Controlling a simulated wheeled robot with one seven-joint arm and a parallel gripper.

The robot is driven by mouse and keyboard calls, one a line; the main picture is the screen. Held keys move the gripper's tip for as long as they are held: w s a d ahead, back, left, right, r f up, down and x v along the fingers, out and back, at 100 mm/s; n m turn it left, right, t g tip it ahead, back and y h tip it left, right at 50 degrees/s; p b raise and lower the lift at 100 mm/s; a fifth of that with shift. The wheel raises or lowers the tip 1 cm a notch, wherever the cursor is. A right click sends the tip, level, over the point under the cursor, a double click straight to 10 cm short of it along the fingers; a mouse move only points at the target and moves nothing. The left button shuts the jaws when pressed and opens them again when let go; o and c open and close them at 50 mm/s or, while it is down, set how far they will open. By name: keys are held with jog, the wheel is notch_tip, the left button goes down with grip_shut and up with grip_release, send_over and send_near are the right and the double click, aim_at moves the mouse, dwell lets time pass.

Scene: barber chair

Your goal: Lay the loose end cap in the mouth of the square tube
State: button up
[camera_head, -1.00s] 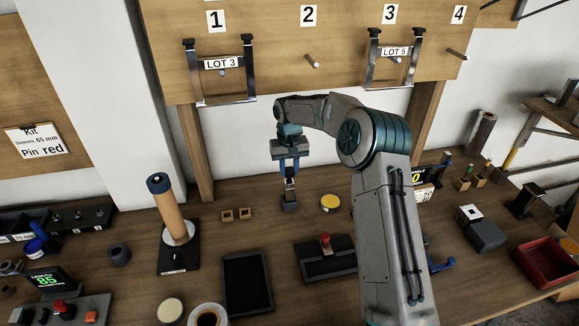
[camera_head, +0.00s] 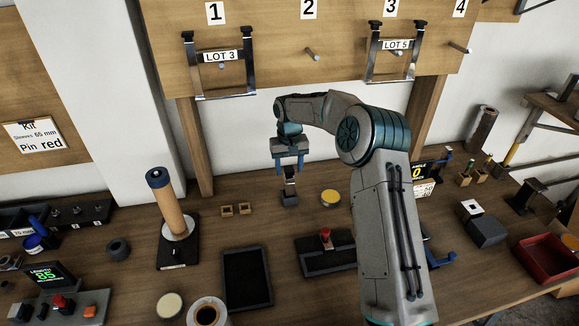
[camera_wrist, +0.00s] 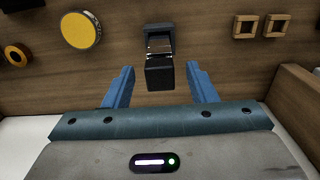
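A short shiny square tube (camera_head: 290,187) stands upright in a black base (camera_head: 290,200) on the bench; the tube also shows in the wrist view (camera_wrist: 159,45). The black end cap (camera_wrist: 160,74) sits at the tube's upper end, looking square to it; how deep it sits cannot be told. My gripper (camera_head: 290,168) is above the tube. In the wrist view my gripper (camera_wrist: 160,70) has its two blue fingers spread wide, one on each side of the cap, with a gap on both sides. It holds nothing.
A yellow-topped round tin (camera_head: 330,198) stands right of the base. A black tray (camera_head: 247,278) and a red-knobbed black fixture (camera_head: 326,252) lie nearer. A cardboard-coloured roll (camera_head: 168,205) stands upright at left.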

notch_tip(320, 180, up, 14)
jog(key=b, duration=0.1)
dwell(0.5)
jog(key=shift+f, duration=0.15)
